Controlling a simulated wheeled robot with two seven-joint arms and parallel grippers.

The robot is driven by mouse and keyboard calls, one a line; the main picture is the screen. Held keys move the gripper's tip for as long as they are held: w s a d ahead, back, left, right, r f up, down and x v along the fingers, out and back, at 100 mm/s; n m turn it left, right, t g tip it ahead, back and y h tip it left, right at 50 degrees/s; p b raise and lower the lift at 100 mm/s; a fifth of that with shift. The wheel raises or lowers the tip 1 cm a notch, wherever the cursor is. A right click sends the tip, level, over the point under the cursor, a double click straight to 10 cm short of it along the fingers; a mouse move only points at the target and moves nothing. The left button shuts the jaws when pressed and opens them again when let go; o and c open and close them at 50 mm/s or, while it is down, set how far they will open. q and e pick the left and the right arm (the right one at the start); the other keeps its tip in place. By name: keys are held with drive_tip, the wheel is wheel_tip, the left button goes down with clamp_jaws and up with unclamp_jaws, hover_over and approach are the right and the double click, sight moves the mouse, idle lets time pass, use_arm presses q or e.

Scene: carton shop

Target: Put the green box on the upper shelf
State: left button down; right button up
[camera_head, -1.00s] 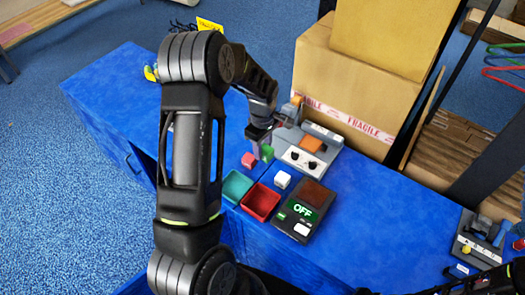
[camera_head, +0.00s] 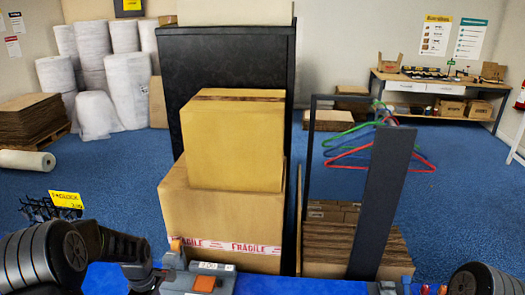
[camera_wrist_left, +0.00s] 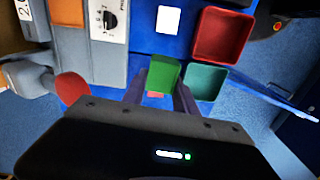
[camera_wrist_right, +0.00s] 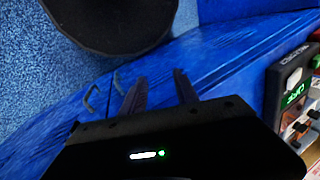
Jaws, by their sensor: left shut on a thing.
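The green box (camera_wrist_left: 163,74) is a small green block. It sits between the fingers of my left gripper (camera_wrist_left: 160,86), which is shut on it. In the head view the left arm enters at the lower left, and its gripper and the green box are out of sight. My right gripper (camera_wrist_right: 158,82) is open and empty, above the front of the blue bench. No upper shelf can be clearly made out; a tall black cabinet-like panel (camera_head: 230,65) stands behind the cartons in the head view.
A red tray (camera_wrist_left: 222,35) and a teal tray (camera_wrist_left: 206,83) lie beside the green box, with a white block (camera_wrist_left: 168,19) nearby. A large carton (camera_head: 215,220) carries a smaller carton (camera_head: 236,140). A dark post (camera_head: 383,200) stands right of them, near hangers (camera_head: 345,145).

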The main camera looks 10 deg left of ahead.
use_arm(q)
drive_tip(key=s+m, duration=0.1)
drive_tip(key=m, duration=0.1)
drive_tip(key=shift+s+d+r+m, duration=0.1)
drive_tip(key=shift+s+m, duration=0.05)
drive_tip(key=shift+m, duration=0.25)
drive_tip(key=shift+s+r+m, duration=0.15)
drive_tip(key=shift+s+m, duration=0.05)
drive_tip(key=shift+m, duration=0.6)
drive_tip(key=w+d+r+m+b, duration=0.1)
drive_tip(key=w+d+r+m, duration=0.1)
drive_tip(key=d+r+m, duration=0.3)
drive_tip(key=w+d+r+m+b, duration=0.2)
drive_tip(key=d+r+m, duration=0.4)
drive_tip(key=d, duration=0.7)
drive_tip(key=shift+w+d+m, duration=0.15)
drive_tip(key=shift+w+m, duration=0.65)
drive_tip(key=shift+m, duration=0.2)
drive_tip(key=shift+d, duration=0.1)
